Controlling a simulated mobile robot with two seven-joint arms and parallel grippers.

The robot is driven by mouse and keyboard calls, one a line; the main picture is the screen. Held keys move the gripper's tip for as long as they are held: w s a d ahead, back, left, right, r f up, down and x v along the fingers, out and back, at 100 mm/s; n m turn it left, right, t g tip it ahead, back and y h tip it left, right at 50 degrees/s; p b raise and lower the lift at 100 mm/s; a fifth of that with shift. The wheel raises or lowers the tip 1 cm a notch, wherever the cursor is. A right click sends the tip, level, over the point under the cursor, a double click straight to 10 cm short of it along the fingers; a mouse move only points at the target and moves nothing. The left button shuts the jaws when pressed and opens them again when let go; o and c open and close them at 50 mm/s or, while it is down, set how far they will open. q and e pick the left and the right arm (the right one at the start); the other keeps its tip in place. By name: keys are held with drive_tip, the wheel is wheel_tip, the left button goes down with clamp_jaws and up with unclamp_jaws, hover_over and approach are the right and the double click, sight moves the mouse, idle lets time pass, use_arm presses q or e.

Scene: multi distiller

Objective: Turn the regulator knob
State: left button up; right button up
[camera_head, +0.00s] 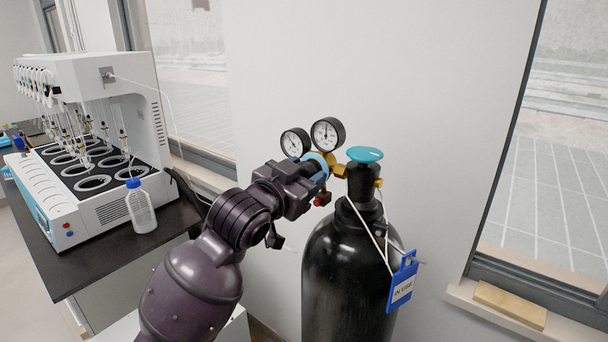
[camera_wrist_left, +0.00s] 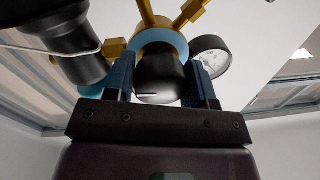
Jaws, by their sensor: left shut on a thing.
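The regulator knob is a black round knob (camera_wrist_left: 160,76) with a small white mark, in front of a blue ring and brass body. It shows in the left wrist view between the two blue fingers of my left gripper (camera_wrist_left: 162,82). In the head view my left gripper (camera_head: 318,173) is at the regulator and is shut on the knob, hiding most of it. The regulator's two gauges (camera_head: 327,134) stand above the gripper. The regulator joins the neck of a black gas cylinder (camera_head: 345,270) topped by a teal valve wheel (camera_head: 365,155). My right gripper is out of view.
A blue tag (camera_head: 402,285) hangs on a cord from the cylinder neck. A white multi distiller (camera_head: 95,140) and a blue-capped bottle (camera_head: 141,208) stand on a dark bench at left. A wall is close behind the cylinder.

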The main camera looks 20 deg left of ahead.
use_arm(q)
drive_tip(key=o, duration=0.9)
drive_tip(key=b+v, duration=0.1)
drive_tip(key=v, duration=0.9)
drive_tip(key=shift+s+a, duration=0.1)
drive_tip(key=shift+s, duration=0.3)
